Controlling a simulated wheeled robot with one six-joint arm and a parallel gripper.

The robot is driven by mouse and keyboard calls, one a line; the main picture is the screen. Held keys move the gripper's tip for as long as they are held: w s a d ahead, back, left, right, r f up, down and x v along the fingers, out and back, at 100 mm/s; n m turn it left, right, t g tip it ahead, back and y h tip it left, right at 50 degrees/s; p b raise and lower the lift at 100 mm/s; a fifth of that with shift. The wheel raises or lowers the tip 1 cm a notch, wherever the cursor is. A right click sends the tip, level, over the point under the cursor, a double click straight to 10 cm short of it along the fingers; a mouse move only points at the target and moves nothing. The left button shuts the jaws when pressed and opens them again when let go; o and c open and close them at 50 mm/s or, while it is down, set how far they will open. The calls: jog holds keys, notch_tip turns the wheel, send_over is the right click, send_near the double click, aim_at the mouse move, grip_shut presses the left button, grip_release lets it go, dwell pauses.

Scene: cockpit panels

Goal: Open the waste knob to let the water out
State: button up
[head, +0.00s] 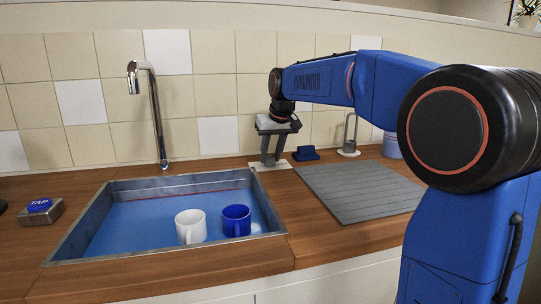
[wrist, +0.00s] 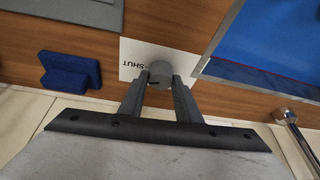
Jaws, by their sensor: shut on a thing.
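The waste knob (wrist: 160,72) is a small grey round knob on a white plate (wrist: 130,58) marked "SHUT" in the wrist view. My gripper (wrist: 160,82) has its two fingers on either side of the knob, shut on it. In the head view my gripper (head: 271,160) points down at the counter just right of the sink, and the knob is hardly visible between its fingers. The sink (head: 75,226) holds blue-looking water (head: 135,225). A white mug (head: 191,227) and a blue mug (head: 236,221) stand in it.
A blue block-like object (head: 306,154) sits close right of my gripper. A grey ridged draining mat (head: 360,190) and a metal holder (head: 349,148) are further right. The tap (head: 157,110) stands behind the sink, and a blue "TAP" button (head: 40,205) is at left.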

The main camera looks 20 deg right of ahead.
jog(key=n+y, duration=0.1)
jog(key=n, duration=0.2)
jog(key=shift+w+d+n, duration=0.1)
jog(key=shift+d+n, duration=0.05)
jog(key=shift+n, duration=0.25)
jog(key=n+g+y, duration=0.1)
jog(key=n, duration=0.2)
jog(key=shift+w+n, duration=0.1)
jog(key=shift+n, duration=0.2)
jog(key=n+g+y, duration=0.1)
jog(key=n, duration=0.2)
jog(key=shift+w+d+n+g, duration=0.1)
jog(key=shift+n+g, duration=0.2)
jog(key=shift+n+g+y, duration=0.3)
jog(key=shift+n+g, duration=0.3)
jog(key=shift+n, duration=1)
jog(key=o, duration=1.1)
jog(key=shift+c, duration=0.2)
